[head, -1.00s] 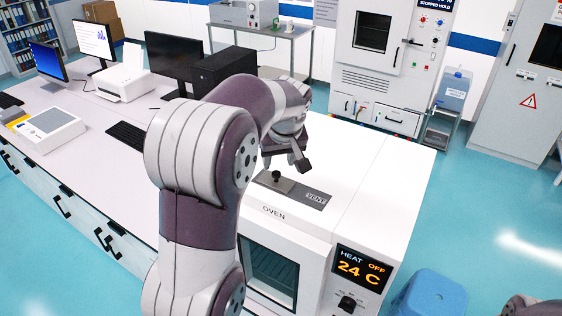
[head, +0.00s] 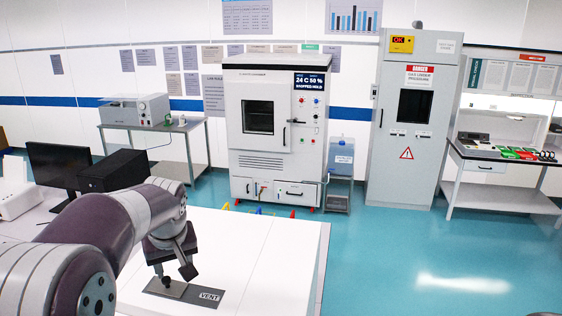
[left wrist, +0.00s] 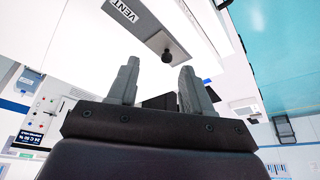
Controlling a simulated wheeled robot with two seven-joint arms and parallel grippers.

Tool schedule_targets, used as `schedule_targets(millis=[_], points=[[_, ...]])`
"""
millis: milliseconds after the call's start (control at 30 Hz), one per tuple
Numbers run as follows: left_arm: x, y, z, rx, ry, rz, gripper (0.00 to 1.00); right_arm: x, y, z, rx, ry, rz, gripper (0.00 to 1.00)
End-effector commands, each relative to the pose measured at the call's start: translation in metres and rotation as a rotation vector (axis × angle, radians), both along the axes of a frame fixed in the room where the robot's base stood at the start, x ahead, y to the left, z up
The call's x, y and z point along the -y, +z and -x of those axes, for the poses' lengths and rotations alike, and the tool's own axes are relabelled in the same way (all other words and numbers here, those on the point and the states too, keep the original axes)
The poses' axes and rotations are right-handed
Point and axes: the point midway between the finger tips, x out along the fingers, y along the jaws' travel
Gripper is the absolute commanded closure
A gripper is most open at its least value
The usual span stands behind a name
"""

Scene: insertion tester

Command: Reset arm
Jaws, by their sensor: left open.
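My left gripper (head: 180,262) is above the white oven top in the head view, close to the vent plate (head: 184,291). In the left wrist view its two fingers (left wrist: 158,90) stand apart with nothing between them. The black vent knob (left wrist: 166,56) on the grey plate shows beyond the fingertips, apart from them. In the head view the fingers partly overlap the knob, and I cannot judge the gap there. My right gripper is not in view.
The white oven top (head: 262,262) is otherwise clear. A black monitor (head: 58,165) and a dark box (head: 112,170) stand at the left. A chamber cabinet (head: 275,130), a blue container (head: 342,158) and a grey cabinet (head: 413,120) stand behind. Open blue floor lies to the right.

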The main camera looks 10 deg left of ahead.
Motion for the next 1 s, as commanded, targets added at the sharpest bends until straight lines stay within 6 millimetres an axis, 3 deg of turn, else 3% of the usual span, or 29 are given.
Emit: schedule_targets(millis=[200, 367, 400, 733, 867, 1000], points=[[0.065, -0.090, 0.085, -0.090, -0.368, 0.040, 0.50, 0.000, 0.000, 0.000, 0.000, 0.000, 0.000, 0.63], [0.093, -0.138, 0.161, -0.130, -0.578, 0.045, 0.50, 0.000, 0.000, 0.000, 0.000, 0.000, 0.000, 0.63], [0.094, -0.173, 0.161, -0.133, -0.587, 0.045, 0.50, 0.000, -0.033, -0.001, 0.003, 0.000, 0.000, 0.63], [0.097, -0.322, 0.174, -0.206, -0.593, 0.066, 0.50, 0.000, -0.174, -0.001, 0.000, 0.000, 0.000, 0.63], [0.098, -0.357, 0.178, -0.227, -0.596, 0.072, 0.50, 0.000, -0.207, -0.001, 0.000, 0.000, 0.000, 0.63], [0.098, -0.362, 0.180, -0.237, -0.597, 0.076, 0.50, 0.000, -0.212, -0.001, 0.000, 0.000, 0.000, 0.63]])
